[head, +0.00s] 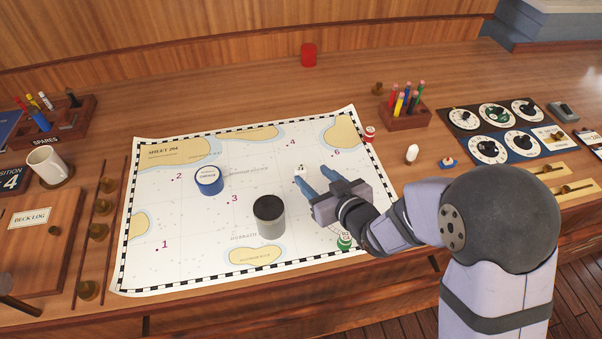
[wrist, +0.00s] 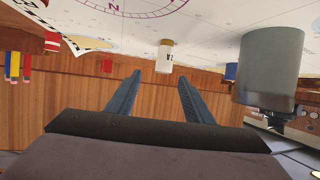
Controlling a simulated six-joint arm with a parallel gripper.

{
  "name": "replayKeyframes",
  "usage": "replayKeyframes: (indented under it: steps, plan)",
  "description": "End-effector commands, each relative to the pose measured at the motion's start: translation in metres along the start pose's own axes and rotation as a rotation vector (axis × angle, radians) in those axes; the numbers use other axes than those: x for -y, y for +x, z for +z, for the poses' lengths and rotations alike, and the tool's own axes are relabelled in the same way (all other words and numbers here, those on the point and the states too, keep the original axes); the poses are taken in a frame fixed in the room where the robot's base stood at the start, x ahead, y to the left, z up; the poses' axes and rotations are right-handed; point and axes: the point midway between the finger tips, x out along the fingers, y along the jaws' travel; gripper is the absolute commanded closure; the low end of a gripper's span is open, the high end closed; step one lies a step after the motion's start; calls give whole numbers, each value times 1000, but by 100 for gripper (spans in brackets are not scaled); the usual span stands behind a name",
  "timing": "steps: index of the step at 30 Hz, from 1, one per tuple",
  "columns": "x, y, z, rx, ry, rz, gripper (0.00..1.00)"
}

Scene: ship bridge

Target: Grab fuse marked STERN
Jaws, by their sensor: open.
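My gripper (head: 327,182) is open and empty, low over the right half of the chart, its blue fingers pointing left and away. In the wrist view the two fingers (wrist: 160,88) stand apart with nothing between them. A small white cylinder with dark marks and a tan end (wrist: 166,55) shows ahead of the fingertips, apart from them. A small whitish piece (head: 300,168) on the chart just beyond the fingertips in the head view may be the same thing. I cannot read STERN on any piece.
A grey cylinder with a black top (head: 269,216) stands close left of my gripper. A blue round container (head: 208,181) stands further left on the chart (head: 190,245). A green-and-white piece (head: 345,242) is near my wrist. A spares rack (head: 70,125) and pencil holder (head: 408,118) stand behind.

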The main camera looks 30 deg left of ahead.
Motion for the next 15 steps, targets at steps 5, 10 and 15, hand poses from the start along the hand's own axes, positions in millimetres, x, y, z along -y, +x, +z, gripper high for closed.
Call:
replayKeyframes:
  steps: [5, 10, 15]
  plan:
    - [5, 15, -2, 2, -1, -2, 53]
    - [7, 32, -1, 2, 0, -1, 53]
    - [7, 44, 0, 2, 0, -1, 53]
